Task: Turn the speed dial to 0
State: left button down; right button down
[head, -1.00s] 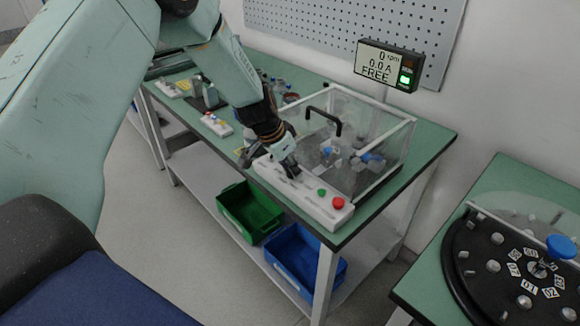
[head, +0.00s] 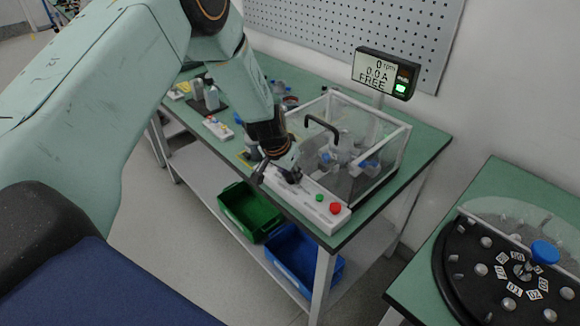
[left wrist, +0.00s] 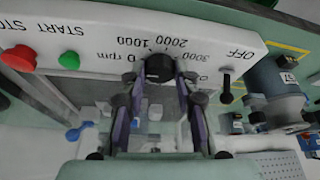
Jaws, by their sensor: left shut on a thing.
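The black speed dial (left wrist: 159,68) sits on the front of the white control box (head: 303,199), below the upside-down labels 0 rpm, 1000, 2000 and 3000 in the left wrist view. My left gripper (left wrist: 160,78) is shut on the dial, one finger on each side. In the head view my left gripper (head: 276,176) is at the left part of the box and hides the dial. I cannot make out the dial's pointer. The display (head: 385,73) reads 0 rpm, 0.0 A and FREE. My right gripper is not in view.
A red button (head: 336,208) and a green button (head: 319,197) are on the box. An OFF-labelled switch (left wrist: 227,87) is beside the dial. A clear guard (head: 385,150) with a black handle stands behind. Green (head: 250,211) and blue (head: 303,262) bins are below.

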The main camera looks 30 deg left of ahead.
pick_arm(q)
jog(key=shift+r, duration=0.1)
jog(key=c, duration=1)
grip_release()
jog(key=v, duration=1.2)
